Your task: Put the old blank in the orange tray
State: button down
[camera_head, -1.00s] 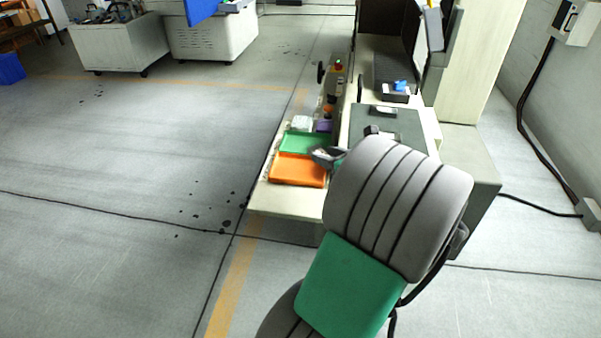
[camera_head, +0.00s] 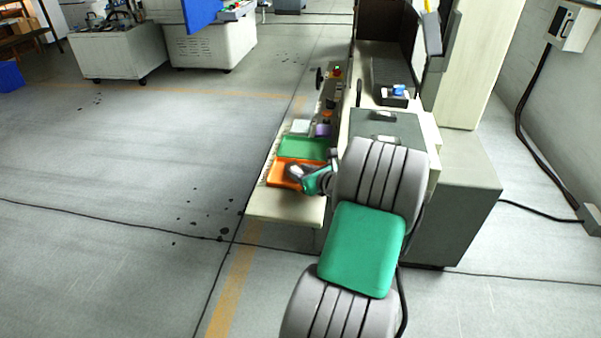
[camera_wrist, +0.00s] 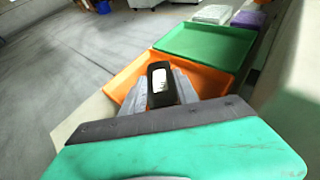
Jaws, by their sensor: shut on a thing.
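The old blank (camera_wrist: 160,82), a dark block with a pale shiny face, is between my gripper's fingers in the wrist view. My gripper (camera_wrist: 161,92) is shut on it. The orange tray (camera_wrist: 122,88) lies beneath and just beyond the fingers there; whether the blank touches it cannot be told. In the head view the gripper (camera_head: 298,173) is over the orange tray (camera_head: 277,176), towards its right side. The arm hides part of the tray, and the blank cannot be made out clearly there.
A green tray (camera_head: 300,147) lies directly behind the orange one. A white item (camera_head: 300,126) and a purple item (camera_head: 322,130) are beyond it. The machine table (camera_head: 395,123) stands to the right, with a blue-topped block (camera_head: 396,94) farther back.

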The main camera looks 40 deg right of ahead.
jog(key=c, duration=0.9)
grip_release()
jog(key=shift+f, duration=0.1)
